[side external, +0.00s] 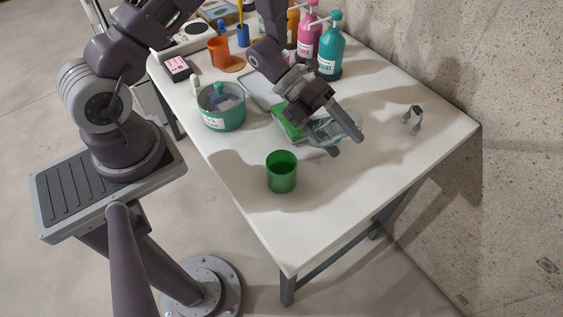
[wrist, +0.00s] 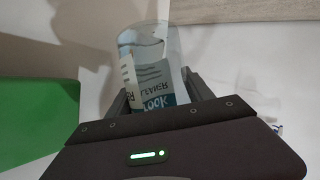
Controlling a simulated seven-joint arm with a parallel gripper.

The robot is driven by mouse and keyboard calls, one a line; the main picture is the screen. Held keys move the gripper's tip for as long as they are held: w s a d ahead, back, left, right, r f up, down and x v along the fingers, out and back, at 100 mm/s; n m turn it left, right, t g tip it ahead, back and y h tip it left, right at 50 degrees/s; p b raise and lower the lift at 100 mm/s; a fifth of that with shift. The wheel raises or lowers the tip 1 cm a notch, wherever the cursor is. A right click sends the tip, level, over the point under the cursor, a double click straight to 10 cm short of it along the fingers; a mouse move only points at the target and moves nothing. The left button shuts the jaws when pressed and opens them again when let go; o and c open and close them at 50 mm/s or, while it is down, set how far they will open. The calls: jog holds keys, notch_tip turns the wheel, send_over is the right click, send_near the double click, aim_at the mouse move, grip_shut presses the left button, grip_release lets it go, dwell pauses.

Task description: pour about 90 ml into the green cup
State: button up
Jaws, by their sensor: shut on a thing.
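The green cup (side external: 281,172) stands upright on the white table, in front of my gripper in the side external view. What it holds is hard to tell. My gripper (side external: 346,142) is shut on a clear container (side external: 321,130), to the right of and behind the cup. In the wrist view the clear container (wrist: 152,72) sits between my fingers (wrist: 157,94), with a white and teal label. Its tilt and liquid level are unclear. It is apart from the cup.
A green block-like object (side external: 288,123) lies beside my gripper. A teal pot (side external: 222,110), an orange cup (side external: 219,52), a pink bottle (side external: 308,38) and a teal bottle (side external: 330,55) stand farther back. A small grey stand (side external: 414,118) is near the wall. The table's front is clear.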

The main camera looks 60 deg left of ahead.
aim_at(325, 146)
jog(key=shift+s+r+n+g, duration=0.25)
jog(key=shift+s+n+g, duration=0.2)
jog(key=shift+g, duration=0.15)
jog(key=shift+s+r+n+g, duration=0.2)
jog(key=shift+s+n+g, duration=0.2)
jog(key=shift+g, duration=0.2)
jog(key=shift+s+f+n+g, duration=0.45)
jog(key=shift+f+g, duration=0.05)
jog(key=shift+f, duration=0.05)
jog(key=shift+s+r+n+g+b, duration=0.1)
jog(key=shift+s+n+g+b, duration=0.3)
jog(key=shift+g, duration=0.1)
jog(key=n+g, duration=0.2)
jog(key=shift+s+r+g, duration=0.2)
jog(key=shift+g, duration=0.2)
jog(key=shift+s+n+g+h+b, duration=0.15)
jog(key=shift+s+n+g+h, duration=0.1)
jog(key=shift+n+g, duration=0.35)
jog(key=shift+s+n+g+h+b, duration=0.15)
jog(key=shift+n+g+h, duration=0.1)
jog(key=shift+n+g, duration=0.35)
